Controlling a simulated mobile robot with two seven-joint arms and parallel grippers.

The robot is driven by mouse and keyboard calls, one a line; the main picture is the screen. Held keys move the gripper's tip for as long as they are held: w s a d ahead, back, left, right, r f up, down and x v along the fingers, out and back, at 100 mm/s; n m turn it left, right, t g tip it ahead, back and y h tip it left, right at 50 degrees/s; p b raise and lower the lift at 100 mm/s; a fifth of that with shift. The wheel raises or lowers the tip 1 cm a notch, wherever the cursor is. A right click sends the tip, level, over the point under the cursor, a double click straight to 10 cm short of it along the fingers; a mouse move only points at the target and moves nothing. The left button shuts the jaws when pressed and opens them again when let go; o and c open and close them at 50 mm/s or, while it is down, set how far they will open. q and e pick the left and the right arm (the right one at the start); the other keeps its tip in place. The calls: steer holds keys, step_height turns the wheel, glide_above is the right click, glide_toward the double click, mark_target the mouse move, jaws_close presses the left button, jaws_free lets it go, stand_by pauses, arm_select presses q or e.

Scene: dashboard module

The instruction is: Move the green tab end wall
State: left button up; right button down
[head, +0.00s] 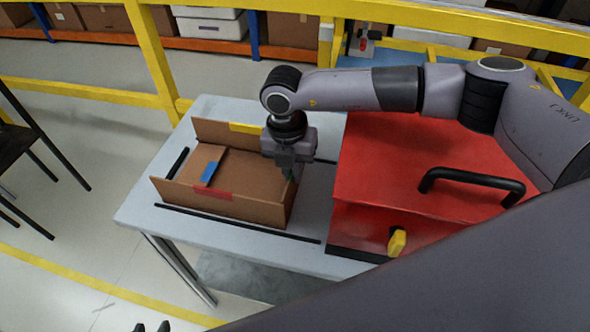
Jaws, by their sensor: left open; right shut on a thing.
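A brown cardboard box (215,208) with coloured tabs stands on the pale table. Its end wall with the green tab (291,175) is at the right side, partly hidden by my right gripper (291,170). My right gripper points down and is shut on the top of that wall; the wall looks upright. A yellow tab (246,128) marks the back wall, a red tab (212,193) the front wall, and a blue tab (210,172) a flap on the left. My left gripper (151,328) is open and empty at the bottom edge, its fingertips just showing.
A red case (385,185) with a black handle (472,182) and a yellow knob (397,242) stands right of the box. Dark strips (237,223) lie on the table (140,210) around the box. Yellow rails (90,93) run behind; a dark table (17,138) is at left.

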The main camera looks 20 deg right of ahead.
steer(key=a+g+h+b, duration=0.1)
steer(key=w+h+b, duration=0.1)
steer(key=b, duration=0.1)
steer(key=shift+a+f+g+h, duration=0.4)
steer(key=h+b, duration=0.1)
steer(key=b, duration=0.1)
steer(key=a+g+h+b, duration=0.1)
steer(key=b, duration=0.1)
steer(key=shift+w+f, duration=0.35)
steer(key=shift+w, duration=0.05)
steer(key=shift+b, duration=0.35)
steer(key=shift+w+a+r+g+b, duration=0.1)
steer(key=shift+g+b, duration=0.2)
steer(key=shift+g, duration=0.1)
steer(key=shift+h, duration=0.3)
steer(key=shift+r, duration=0.1)
steer(key=c, duration=1.3)
jaws_free()
steer(key=shift+r, duration=0.2)
